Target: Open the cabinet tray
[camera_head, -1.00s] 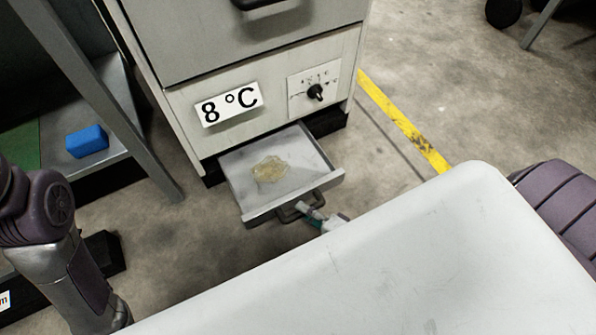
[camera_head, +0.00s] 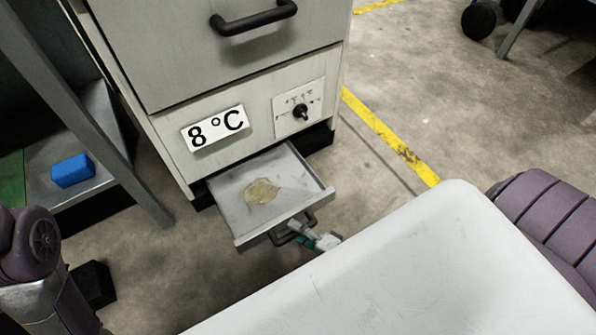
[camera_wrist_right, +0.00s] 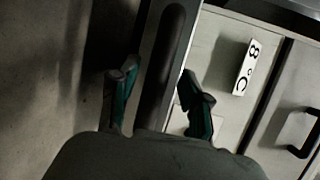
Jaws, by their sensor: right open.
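The cabinet tray (camera_head: 222,199) is a shallow grey drawer at the foot of the white cabinet, pulled out, with a yellowish stain on its floor. Its dark handle (camera_head: 290,232) is on the front. My right gripper (camera_head: 308,236) is at the handle, partly hidden by my white body in front. In the right wrist view the open fingers of my right gripper (camera_wrist_right: 160,95) stand on either side of the dark handle bar (camera_wrist_right: 170,60). Contact cannot be told. My left arm shows at the lower left, but its gripper is out of view.
The white cabinet (camera_head: 165,135) has an "8 °C" label (camera_head: 214,128), a dial (camera_head: 300,112) and an upper door with a black handle (camera_head: 255,18). A shelf at left holds a blue block (camera_head: 73,170). Concrete floor with a yellow line (camera_head: 390,137) is clear to the right.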

